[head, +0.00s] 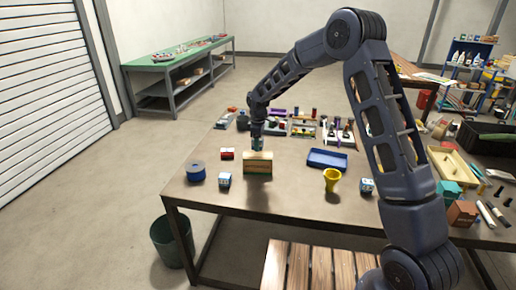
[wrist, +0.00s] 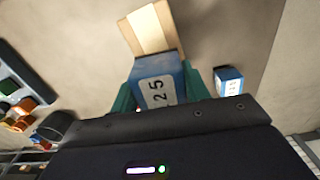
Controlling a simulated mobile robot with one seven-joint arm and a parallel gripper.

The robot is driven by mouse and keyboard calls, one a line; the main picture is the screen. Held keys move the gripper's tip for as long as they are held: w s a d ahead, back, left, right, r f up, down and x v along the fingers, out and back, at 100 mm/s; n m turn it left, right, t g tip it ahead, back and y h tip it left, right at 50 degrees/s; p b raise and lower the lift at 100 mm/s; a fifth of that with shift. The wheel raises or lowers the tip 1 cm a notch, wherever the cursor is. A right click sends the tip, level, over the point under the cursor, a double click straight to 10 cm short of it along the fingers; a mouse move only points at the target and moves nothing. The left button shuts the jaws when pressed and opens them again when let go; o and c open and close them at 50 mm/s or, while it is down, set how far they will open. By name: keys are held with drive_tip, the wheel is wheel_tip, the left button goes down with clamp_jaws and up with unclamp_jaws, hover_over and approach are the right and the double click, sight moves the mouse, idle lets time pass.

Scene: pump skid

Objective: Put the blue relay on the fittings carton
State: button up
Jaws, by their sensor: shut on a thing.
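The blue relay (wrist: 158,82), a small blue block with a pale label marked "25", is held between the teal fingers of my gripper (wrist: 160,90). In the head view my gripper (head: 257,143) points down just above and behind the tan carton (head: 258,166), which has a cream band and looks like the fittings carton. In the wrist view this carton (wrist: 146,27) lies beyond the relay, which hides its near end. The relay is mostly hidden in the head view. I cannot tell whether it touches the carton.
A blue tray (head: 327,159) and a yellow cup (head: 332,179) are to the right. The table front is clear.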

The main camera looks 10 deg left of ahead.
drive_tip(key=shift+f, duration=1.25)
drive_tip(key=shift+f, duration=0.15)
drive_tip(key=o, duration=1.1)
drive_tip(key=shift+c, duration=0.2)
wheel_tip(320, 180, up, 12)
drive_tip(key=shift+r, duration=0.15)
